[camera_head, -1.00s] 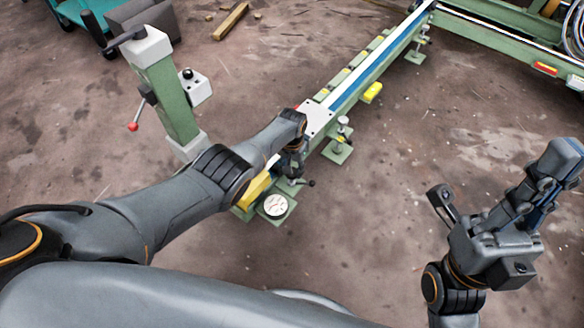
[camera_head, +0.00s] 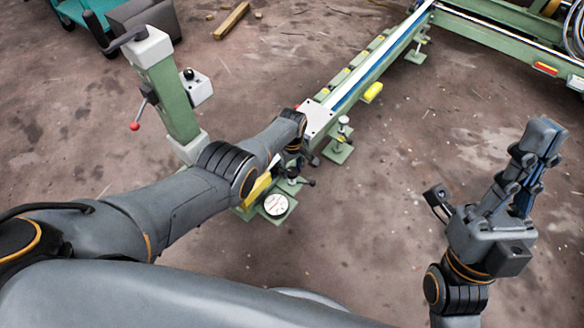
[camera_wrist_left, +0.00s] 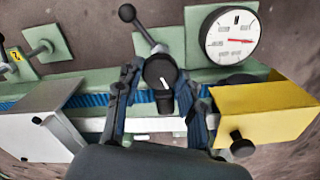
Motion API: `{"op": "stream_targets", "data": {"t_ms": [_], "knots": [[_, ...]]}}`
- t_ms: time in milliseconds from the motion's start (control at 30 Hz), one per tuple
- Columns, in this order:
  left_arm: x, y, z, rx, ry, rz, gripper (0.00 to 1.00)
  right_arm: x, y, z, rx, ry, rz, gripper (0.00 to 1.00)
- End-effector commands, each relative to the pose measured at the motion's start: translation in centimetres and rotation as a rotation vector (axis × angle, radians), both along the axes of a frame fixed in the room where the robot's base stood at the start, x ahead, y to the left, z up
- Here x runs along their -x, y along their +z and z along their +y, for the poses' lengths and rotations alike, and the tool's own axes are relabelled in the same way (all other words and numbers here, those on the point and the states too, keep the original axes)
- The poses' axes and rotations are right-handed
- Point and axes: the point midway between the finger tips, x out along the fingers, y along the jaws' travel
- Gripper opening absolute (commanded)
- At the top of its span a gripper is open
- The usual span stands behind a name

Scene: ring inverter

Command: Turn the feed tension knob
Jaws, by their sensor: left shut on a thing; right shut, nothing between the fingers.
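The black feed tension knob (camera_wrist_left: 160,72) with a white pointer mark sits between my left gripper's fingers on the green rail. My left gripper (camera_wrist_left: 160,100) is shut on it, with one finger at each side. In the head view, the left gripper (camera_head: 292,166) is mostly hidden by my own wrist, and the knob cannot be made out. A round white dial gauge (camera_wrist_left: 229,36) with a red needle stands beside the knob; it also shows in the head view (camera_head: 276,205). My right gripper (camera_head: 538,150) is shut and empty, raised over bare floor at the right.
A lever with a black ball end (camera_wrist_left: 128,13) rises close to the knob. A yellow block (camera_wrist_left: 262,112) lies right of the fingers and a silver block (camera_wrist_left: 40,120) left. Floor around my right arm is clear.

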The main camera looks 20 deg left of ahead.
Motion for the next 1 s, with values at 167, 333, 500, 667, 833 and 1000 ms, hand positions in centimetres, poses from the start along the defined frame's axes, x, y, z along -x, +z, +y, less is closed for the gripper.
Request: {"op": "stream_targets", "data": {"t_ms": [167,333,500,667,833,1000], "knots": [[0.19,-0.09,-0.04,0.000,0.169,0.004,0.07,-0.13,0.00,0.03,0.002,0.000,0.007,0.00],[0.20,-0.09,-0.04,0.000,0.330,0.004,0.07,-0.27,-0.04,0.06,0.005,-0.001,0.014,0.00],[0.21,-0.08,-0.05,0.000,0.491,0.004,0.07,-0.46,-0.12,0.11,0.008,-0.001,0.024,0.00],[0.23,-0.07,-0.04,0.000,0.642,0.004,0.07,-0.52,-0.15,0.12,0.009,-0.001,0.028,0.00],[0.25,-0.07,-0.01,-0.001,0.796,0.004,0.07,-0.52,-0.17,0.12,0.009,-0.002,0.027,0.00],[0.28,-0.09,0.01,-0.001,0.927,0.004,0.07,-0.49,-0.16,0.12,0.009,-0.002,0.027,0.00]]}}
